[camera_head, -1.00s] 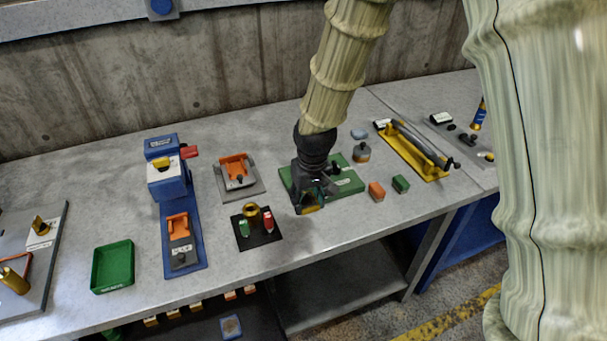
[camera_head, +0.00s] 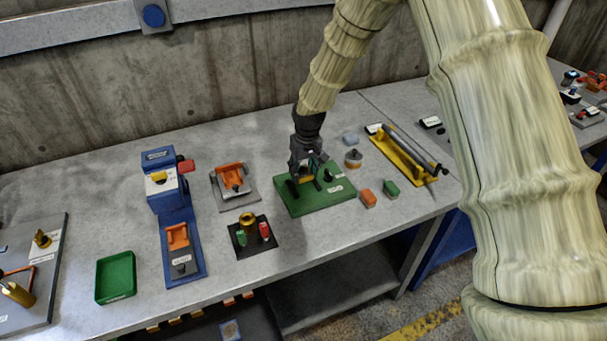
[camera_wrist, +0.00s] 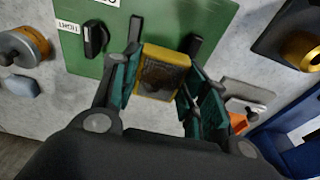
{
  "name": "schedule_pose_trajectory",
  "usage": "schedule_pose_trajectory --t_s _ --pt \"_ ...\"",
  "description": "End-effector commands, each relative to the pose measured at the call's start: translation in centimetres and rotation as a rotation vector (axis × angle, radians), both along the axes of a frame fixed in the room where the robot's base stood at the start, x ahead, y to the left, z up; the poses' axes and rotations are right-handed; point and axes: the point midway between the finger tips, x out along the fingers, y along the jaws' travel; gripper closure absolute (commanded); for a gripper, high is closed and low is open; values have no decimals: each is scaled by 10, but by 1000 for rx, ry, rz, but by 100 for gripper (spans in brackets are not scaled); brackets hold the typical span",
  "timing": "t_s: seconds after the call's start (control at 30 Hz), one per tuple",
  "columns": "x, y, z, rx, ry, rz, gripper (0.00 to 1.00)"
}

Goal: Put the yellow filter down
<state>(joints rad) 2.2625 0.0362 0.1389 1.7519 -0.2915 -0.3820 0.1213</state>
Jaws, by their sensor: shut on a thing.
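The yellow filter (camera_wrist: 162,73) is a small block with a yellow frame and a dark mesh face. My gripper (camera_wrist: 160,82) is shut on it, with one teal-padded finger on each side. In the head view my gripper (camera_head: 307,172) points down over the green board (camera_head: 315,203), and the filter (camera_head: 306,179) shows as a yellow patch between the fingers. The green board (camera_wrist: 205,22) is behind the filter in the wrist view, with black upright pieces and a black knob. I cannot tell whether the filter touches the board.
Left of the board are a black plate (camera_head: 266,247) with small parts, an orange cradle (camera_head: 231,177) and a blue press (camera_head: 160,190). Right are orange (camera_head: 368,198) and green (camera_head: 391,188) blocks and a yellow tray (camera_head: 405,165). A green tray (camera_head: 116,280) stands far left.

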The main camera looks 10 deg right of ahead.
Motion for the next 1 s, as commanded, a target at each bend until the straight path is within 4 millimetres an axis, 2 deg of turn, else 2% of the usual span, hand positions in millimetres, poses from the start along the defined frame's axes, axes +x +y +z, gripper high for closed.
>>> schedule_pose_trajectory --t_s 0.27,0.53,1.0 --pt "3 -1 -9 0 1 -1 81" --pt "2 -2 -33 0 1 0 81" --pt "2 -1 -41 0 0 -1 81"
